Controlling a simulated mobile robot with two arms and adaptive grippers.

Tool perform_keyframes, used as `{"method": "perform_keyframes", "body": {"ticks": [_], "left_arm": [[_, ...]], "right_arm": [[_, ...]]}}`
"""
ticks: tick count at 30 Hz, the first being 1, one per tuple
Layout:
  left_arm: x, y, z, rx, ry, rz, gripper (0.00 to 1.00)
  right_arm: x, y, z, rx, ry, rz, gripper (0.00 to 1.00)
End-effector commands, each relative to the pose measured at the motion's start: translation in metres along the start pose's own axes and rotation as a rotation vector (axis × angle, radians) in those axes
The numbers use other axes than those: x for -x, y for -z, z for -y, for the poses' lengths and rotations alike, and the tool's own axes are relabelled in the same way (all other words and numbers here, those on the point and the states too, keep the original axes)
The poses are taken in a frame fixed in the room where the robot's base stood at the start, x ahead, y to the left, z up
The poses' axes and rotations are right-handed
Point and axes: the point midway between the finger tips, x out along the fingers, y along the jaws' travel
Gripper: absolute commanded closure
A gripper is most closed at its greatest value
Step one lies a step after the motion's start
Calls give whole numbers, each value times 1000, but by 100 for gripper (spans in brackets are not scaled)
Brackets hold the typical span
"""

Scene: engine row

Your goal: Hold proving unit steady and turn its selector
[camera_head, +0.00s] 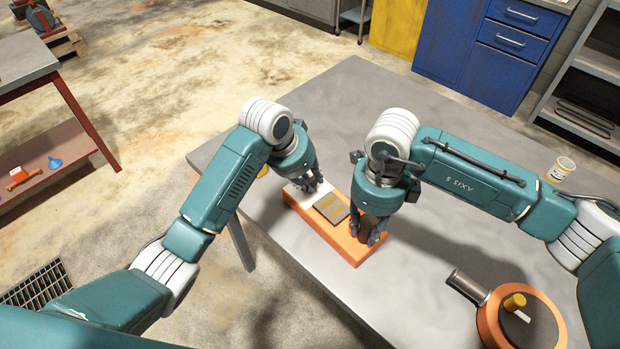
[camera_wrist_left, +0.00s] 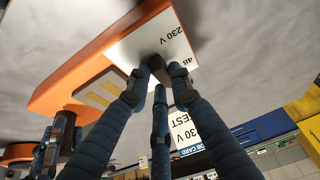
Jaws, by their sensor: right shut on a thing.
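The proving unit is an orange box (camera_head: 357,251) lying on the grey table, with a white panel at its far left end and a grey plate with yellowish strips in its middle. In the left wrist view the panel (camera_wrist_left: 120,48) reads "230 V" and "48". My left gripper (camera_head: 311,186) points down at this panel; its fingertips are close together around a small dark part, seemingly the selector (camera_wrist_left: 138,80), mostly hidden by them. Whether they grip it is unclear. My right gripper (camera_head: 368,236) is shut on the proving unit's near right end and also shows in the left wrist view (camera_wrist_left: 55,145).
An orange round device (camera_head: 540,325) with a yellow knob and a grey cylinder sits at the table's near right. A yellow-labelled can (camera_head: 562,168) stands at the right edge. A job card (camera_wrist_left: 188,135) shows in the left wrist view. Table beyond the arms is clear.

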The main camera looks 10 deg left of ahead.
Motion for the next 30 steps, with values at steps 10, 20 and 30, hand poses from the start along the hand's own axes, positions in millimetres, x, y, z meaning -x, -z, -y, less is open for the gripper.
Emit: {"method": "perform_keyframes", "body": {"ticks": [10,20,30], "left_arm": [[0,0,-1,22,10,0,100],[0,2,-2,142,59,0,100],[-1,4,-4,394,161,-1,100]], "right_arm": [[0,0,0,0,1,1,100],[0,0,0,-1,1,1,100],[0,0,0,-1,1,1,100]]}}
